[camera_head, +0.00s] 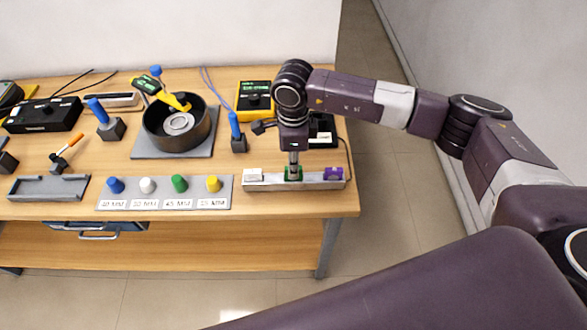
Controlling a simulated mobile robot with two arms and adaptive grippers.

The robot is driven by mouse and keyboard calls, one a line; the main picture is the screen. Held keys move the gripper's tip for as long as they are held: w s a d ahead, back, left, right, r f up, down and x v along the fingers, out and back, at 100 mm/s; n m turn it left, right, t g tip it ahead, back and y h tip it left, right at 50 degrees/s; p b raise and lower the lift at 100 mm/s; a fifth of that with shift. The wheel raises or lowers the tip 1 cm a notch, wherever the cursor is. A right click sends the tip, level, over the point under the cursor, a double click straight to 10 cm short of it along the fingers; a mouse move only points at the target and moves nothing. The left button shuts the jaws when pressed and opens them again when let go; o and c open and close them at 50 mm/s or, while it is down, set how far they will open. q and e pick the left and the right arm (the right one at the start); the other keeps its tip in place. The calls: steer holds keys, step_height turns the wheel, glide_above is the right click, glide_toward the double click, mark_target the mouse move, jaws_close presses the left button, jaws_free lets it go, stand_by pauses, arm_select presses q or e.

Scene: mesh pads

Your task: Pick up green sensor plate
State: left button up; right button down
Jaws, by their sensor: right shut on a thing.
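The green sensor plate (289,175) sits in the middle of a light grey rack (315,184) at the right front of the table. My right gripper (293,172) points straight down at the plate and is shut on it. The gripper covers much of the plate. I cannot tell whether the plate is clear of the rack. A white plate (252,175) is to its left in the rack, and a purple plate (333,174) is to its right. My left gripper is not in view.
A grey panel (105,204) with blue, white, green and yellow knobs lies left of the rack. A dark round pot (159,130), a blue-handled tool (234,125) and a yellow meter (246,92) stand behind. The table's right edge is close to the rack.

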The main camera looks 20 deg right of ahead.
step_height(320, 180, up, 19)
steer(key=b, duration=0.5)
steer(key=shift+d+r, duration=0.1)
stand_by(0.4)
